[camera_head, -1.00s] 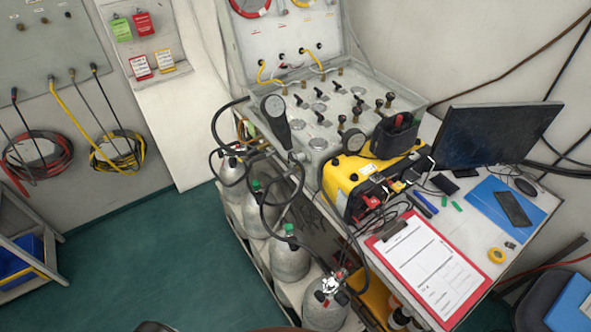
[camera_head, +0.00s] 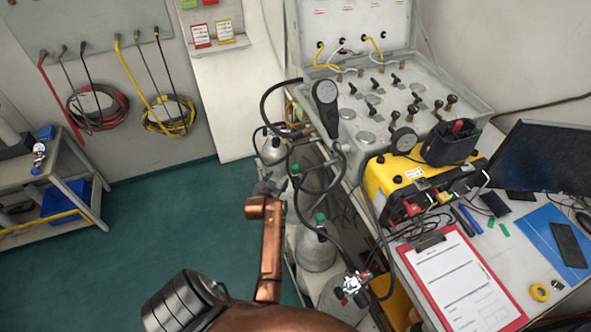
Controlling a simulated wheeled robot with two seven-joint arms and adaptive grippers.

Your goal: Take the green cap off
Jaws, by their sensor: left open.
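Gas cylinders stand in a row in a low rack left of the desk. One green cap (camera_head: 321,219) sits on top of a grey cylinder (camera_head: 316,252) near the middle of the row. A second green cap (camera_head: 295,169) shows on the cylinder behind it, partly covered by a dark hose. My left gripper (camera_head: 268,184) is at the end of my copper arm, left of the cylinders and apart from the nearer cap in the picture. It is small and dark here, open, with nothing visible in it. My right gripper is out of view.
Dark hoses loop over the cylinders. The front cylinder carries a valve fitting (camera_head: 352,286). A yellow case (camera_head: 392,180) and a red clipboard (camera_head: 459,280) lie on the desk to the right. A shelf cart (camera_head: 85,185) stands at left. The green floor (camera_head: 165,235) between is clear.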

